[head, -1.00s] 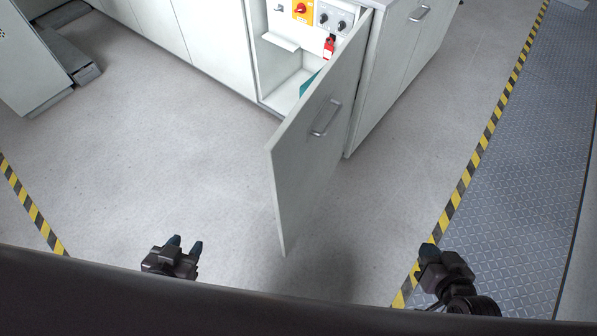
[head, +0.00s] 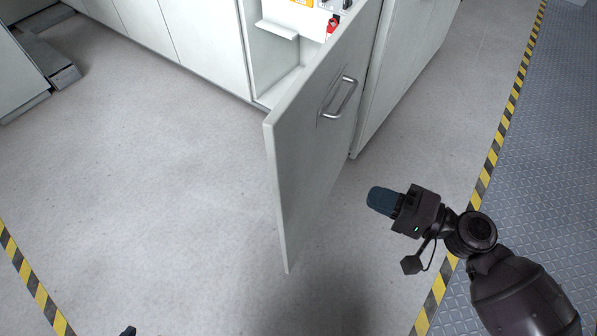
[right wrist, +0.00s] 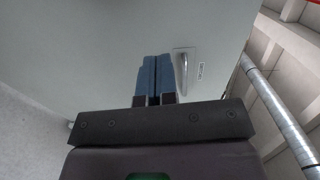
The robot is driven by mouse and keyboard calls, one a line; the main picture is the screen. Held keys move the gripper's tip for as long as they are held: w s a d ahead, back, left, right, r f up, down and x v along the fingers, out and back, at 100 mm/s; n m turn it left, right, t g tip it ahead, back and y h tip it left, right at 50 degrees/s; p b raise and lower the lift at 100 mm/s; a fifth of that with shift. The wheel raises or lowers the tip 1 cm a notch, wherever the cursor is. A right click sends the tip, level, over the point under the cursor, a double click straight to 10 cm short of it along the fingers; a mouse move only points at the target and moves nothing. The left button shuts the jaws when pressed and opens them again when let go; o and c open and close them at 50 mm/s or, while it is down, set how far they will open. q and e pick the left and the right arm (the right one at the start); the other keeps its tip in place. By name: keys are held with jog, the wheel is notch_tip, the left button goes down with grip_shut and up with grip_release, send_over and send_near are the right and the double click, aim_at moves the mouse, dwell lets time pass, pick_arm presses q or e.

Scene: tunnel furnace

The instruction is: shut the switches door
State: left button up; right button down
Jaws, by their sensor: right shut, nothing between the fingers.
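The switches door (head: 312,150) is a white cabinet door standing wide open, swung out toward me, with a metal handle (head: 339,97) on its face at the right. My right gripper (head: 378,200) is shut and empty, to the right of the door and apart from it in the head view, its fingers pointing left toward it. In the right wrist view its blue fingers (right wrist: 155,78) are together in front of the door face (right wrist: 100,45), with the handle (right wrist: 181,68) just right of them. Only a fingertip of my left gripper (head: 128,331) shows at the bottom edge.
The open compartment (head: 272,60) holds a red item (head: 333,23) and switches at the top, partly cut off. White cabinets (head: 205,40) run along the back. Yellow-black floor tape (head: 487,170) lies at the right. The floor left of the door is clear.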

aim_at(295, 163)
jog(key=shift+y, duration=0.4)
jog(key=x, duration=1.4)
jog(key=shift+w+a+r, duration=0.15)
jog(key=shift+a, duration=0.15)
